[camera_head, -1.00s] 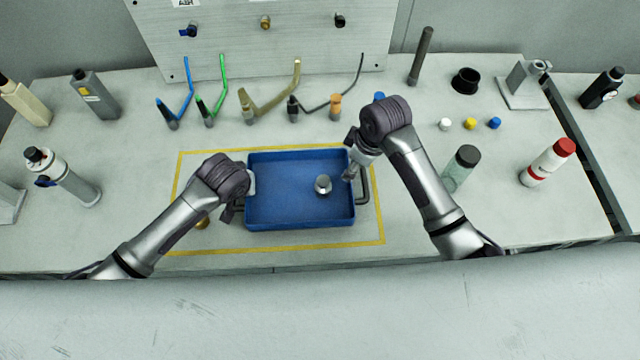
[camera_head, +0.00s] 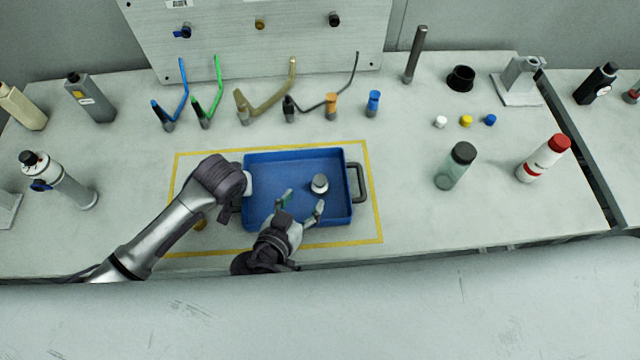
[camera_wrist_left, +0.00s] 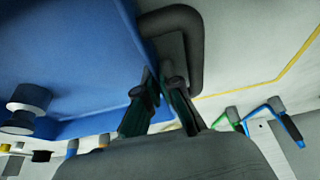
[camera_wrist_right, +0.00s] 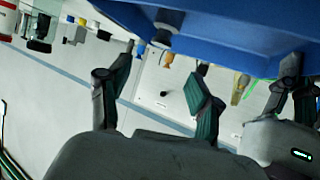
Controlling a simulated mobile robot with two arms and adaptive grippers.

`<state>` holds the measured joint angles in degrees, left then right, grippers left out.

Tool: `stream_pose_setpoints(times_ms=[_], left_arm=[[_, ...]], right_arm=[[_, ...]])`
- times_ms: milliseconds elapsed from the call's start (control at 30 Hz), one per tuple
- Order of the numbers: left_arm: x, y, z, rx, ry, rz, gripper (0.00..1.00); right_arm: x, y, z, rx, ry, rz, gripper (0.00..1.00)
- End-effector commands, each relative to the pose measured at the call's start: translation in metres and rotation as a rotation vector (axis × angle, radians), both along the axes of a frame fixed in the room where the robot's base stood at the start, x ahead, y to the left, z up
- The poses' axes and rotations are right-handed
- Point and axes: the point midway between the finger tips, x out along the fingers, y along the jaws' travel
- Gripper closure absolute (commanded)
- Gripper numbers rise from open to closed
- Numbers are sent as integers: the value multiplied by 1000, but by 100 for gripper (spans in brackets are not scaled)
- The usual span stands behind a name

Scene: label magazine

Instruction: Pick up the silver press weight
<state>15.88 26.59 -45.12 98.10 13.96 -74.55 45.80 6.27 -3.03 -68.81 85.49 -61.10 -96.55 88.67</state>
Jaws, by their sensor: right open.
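The silver press weight (camera_head: 319,184) stands in the right half of the blue tray (camera_head: 347,222), its lighter knob up. It shows at the left edge of the left wrist view (camera_wrist_left: 30,97) and at the top of the right wrist view (camera_wrist_right: 168,19). My right gripper (camera_head: 304,203) is open and empty over the tray, fingers spread just short of the weight, on its near-left side. My left gripper (camera_wrist_left: 160,76) is at the tray's left handle (camera_wrist_left: 197,45), its fingers close together on it.
The tray's right handle (camera_head: 361,182) is free. A yellow outline (camera_head: 381,205) surrounds the tray. Behind stand coloured bent tubes (camera_head: 219,85) and a blue-capped piece (camera_head: 373,103). A green-grey bottle (camera_head: 455,166) and a red-capped bottle (camera_head: 543,159) stand right, with clear table before them.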

Motion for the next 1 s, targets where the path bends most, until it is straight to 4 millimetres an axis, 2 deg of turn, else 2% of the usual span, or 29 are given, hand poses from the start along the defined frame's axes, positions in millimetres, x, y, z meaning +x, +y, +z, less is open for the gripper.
stream_pose_setpoints(times_ms=[67,167,400,667,1000], left_arm=[[1,0,1,0,-2,0,100],[1,0,1,0,-2,-1,100],[1,0,1,0,-3,-1,100],[1,0,1,-1,-3,0,100],[1,0,1,-1,-3,0,100]], right_arm=[[-7,6,1,22,-33,-2,36],[-4,5,-1,35,-53,-5,36],[31,-13,-16,36,-55,-6,36],[47,-23,-26,37,-52,-5,36],[80,-44,-48,38,-52,-5,36]])
